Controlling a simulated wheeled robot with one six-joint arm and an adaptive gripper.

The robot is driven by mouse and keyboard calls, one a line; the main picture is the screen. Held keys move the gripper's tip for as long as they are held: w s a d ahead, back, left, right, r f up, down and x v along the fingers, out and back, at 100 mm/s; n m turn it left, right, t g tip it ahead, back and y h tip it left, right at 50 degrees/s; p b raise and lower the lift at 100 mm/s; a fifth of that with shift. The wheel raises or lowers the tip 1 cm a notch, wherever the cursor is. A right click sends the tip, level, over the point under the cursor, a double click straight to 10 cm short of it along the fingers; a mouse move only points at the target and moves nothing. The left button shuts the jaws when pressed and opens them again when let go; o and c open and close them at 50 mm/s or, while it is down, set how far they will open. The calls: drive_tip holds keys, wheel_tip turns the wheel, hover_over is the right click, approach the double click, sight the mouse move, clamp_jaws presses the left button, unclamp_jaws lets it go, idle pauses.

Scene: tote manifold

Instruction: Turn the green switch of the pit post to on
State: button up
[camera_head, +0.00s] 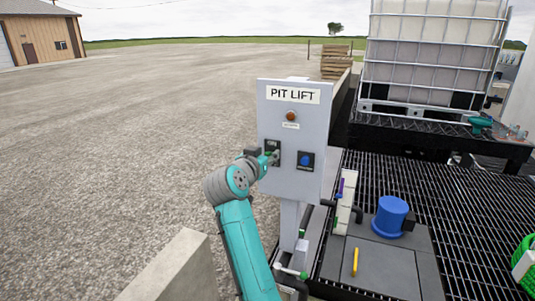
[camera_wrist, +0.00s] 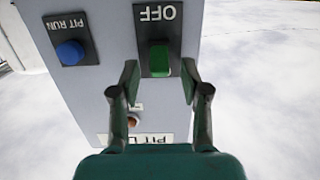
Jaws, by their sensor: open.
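The pit post is a grey box (camera_head: 292,185) on a post, marked PIT LIFT. Its green switch (camera_wrist: 158,58) sits on a dark plate and shows upside down in the wrist view, beside an OFF label. In the head view an ON label (camera_head: 271,145) tops that plate, and my gripper largely hides the switch. My gripper (camera_wrist: 159,78) is open, with one finger on each side of the switch's line and the tips close to the panel. I cannot tell whether the fingers touch the switch, or which way it is set.
A blue PIT RUN button (camera_head: 305,160) is right of the switch, and an orange lamp (camera_head: 291,116) is above. A concrete block (camera_head: 180,265) stands at lower left. A blue motor (camera_head: 392,215) and a caged tank (camera_head: 430,65) stand right. Open gravel lies left.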

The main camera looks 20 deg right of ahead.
drive_tip(key=v, duration=1)
drive_tip(key=shift+s+a, duration=0.15)
drive_tip(key=s+d+f+m+t+h, duration=0.1)
drive_tip(key=s+d+f+h, duration=0.1)
drive_tip(key=s+d+f, duration=0.4)
drive_tip(key=s+d+f+m+t+h, duration=0.1)
drive_tip(key=s+d+f+h, duration=0.15)
drive_tip(key=s+f, duration=0.4)
drive_tip(key=s+d+f+m+t+h, duration=0.15)
drive_tip(key=s+d+f, duration=0.3)
drive_tip(key=s, duration=0.45)
drive_tip(key=s+a+f+n+y, duration=0.2)
drive_tip(key=s+f+n+y, duration=0.1)
drive_tip(key=s, duration=0.9)
drive_tip(key=s+a+f+n+g+y, duration=0.1)
drive_tip(key=s+f+n+y, duration=0.3)
drive_tip(key=s, duration=0.8)
drive_tip(key=s+a+f+n+g+y, duration=0.1)
drive_tip(key=s+a+f+n+y, duration=0.2)
drive_tip(key=s+f+y, duration=0.4)
drive_tip(key=s+y, duration=0.1)
drive_tip(key=s, duration=0.4)
drive_tip(key=shift+n+y, duration=0.3)
drive_tip(key=shift+n, duration=0.05)
